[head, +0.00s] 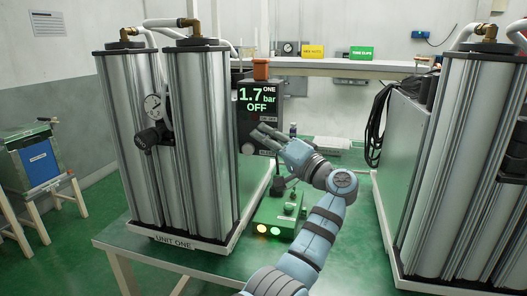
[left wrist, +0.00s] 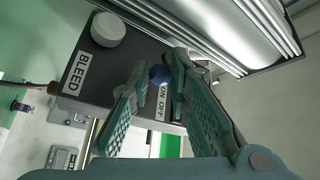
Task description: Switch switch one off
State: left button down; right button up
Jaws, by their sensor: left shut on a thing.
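The dark control box (head: 272,101) of unit one stands beside the metal columns, and its display reads "ONE 1.7 bar OFF". My left gripper (head: 259,133) is at the lower front of this box and covers the switch in the head view. In the left wrist view, the switch is a small blue knob (left wrist: 160,74) on the dark panel, beside an "ON OFF" label (left wrist: 160,103). The gripper's fingers are shut on the knob. A round white "BLEED" knob (left wrist: 108,29) sits apart from the fingers. My right gripper is not in view.
The tall columns of unit one (head: 205,130) stand close on the left. More tall columns (head: 450,150) stand on the right. A green box with lit lamps (head: 276,222) lies on the green table below my left arm.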

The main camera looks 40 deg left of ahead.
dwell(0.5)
pick_arm(q)
jog(key=c, duration=1.5)
grip_release()
jog(key=v, duration=1.2)
jog(key=shift+w, duration=0.15)
jog(key=shift+d, duration=0.1)
